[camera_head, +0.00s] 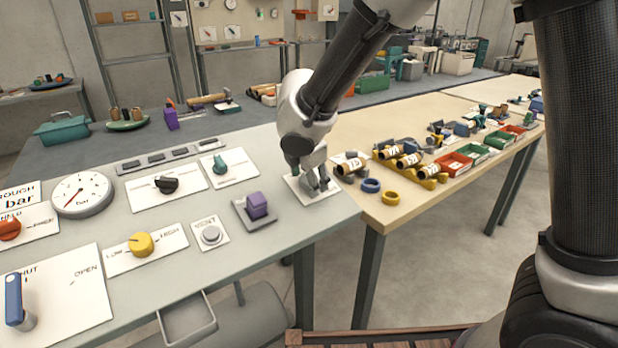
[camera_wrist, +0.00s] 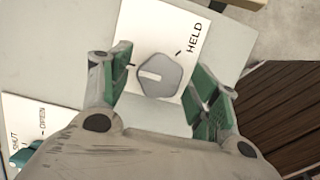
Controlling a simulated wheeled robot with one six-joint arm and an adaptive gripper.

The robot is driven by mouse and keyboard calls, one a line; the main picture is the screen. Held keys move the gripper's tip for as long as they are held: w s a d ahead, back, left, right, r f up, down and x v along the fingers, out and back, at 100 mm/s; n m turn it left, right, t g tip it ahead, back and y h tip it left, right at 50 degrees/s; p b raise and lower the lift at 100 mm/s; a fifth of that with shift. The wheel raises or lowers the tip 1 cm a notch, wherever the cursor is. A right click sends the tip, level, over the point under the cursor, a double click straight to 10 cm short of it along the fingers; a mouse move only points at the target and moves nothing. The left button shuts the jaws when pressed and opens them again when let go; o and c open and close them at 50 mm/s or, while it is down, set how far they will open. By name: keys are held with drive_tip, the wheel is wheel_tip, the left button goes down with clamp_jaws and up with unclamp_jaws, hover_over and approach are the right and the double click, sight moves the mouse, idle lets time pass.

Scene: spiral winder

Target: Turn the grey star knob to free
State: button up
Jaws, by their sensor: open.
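The grey star knob (camera_wrist: 160,76) sits on a white plate (camera_wrist: 165,25) in the wrist view. Its white pointer line lies toward the left, near a short tick by the left finger. The word HELD is printed on the plate to the upper right; no "free" label can be read. My gripper (camera_wrist: 163,62) is open, with green-padded fingers on either side of the knob; I cannot tell whether they touch it. In the head view my gripper (camera_head: 311,172) is low over the white plate (camera_head: 325,191) at the bench's right end, mostly hiding the knob.
Left of it on the bench are a purple block-shaped control (camera_head: 257,205), a VENT button (camera_head: 211,235), a teal knob (camera_head: 220,164) and a yellow knob (camera_head: 141,244). A wooden table to the right holds labelled rolls (camera_head: 350,168) and rings (camera_head: 390,197).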

drive_tip(key=v, duration=1.1)
drive_tip(key=shift+r, duration=0.3)
drive_tip(key=s+d+r+m, duration=0.1)
drive_tip(key=s+d+m, duration=0.5)
drive_tip(key=d, duration=0.5)
drive_tip(key=s+d+r+m, duration=0.1)
drive_tip(key=s+d+m, duration=0.5)
drive_tip(key=d+m, duration=0.4)
drive_tip(key=s+d+r+m, duration=0.1)
drive_tip(key=s+d+m, duration=0.5)
drive_tip(key=d, duration=0.7)
drive_tip(key=shift+s+d+r+m+g+y, duration=0.2)
drive_tip(key=shift+d+r+m+g+y, duration=0.15)
drive_tip(key=shift+m, duration=0.65)
drive_tip(key=shift+s+d, duration=0.1)
drive_tip(key=shift+d, duration=0.4)
drive_tip(key=shift+c, duration=0.3)
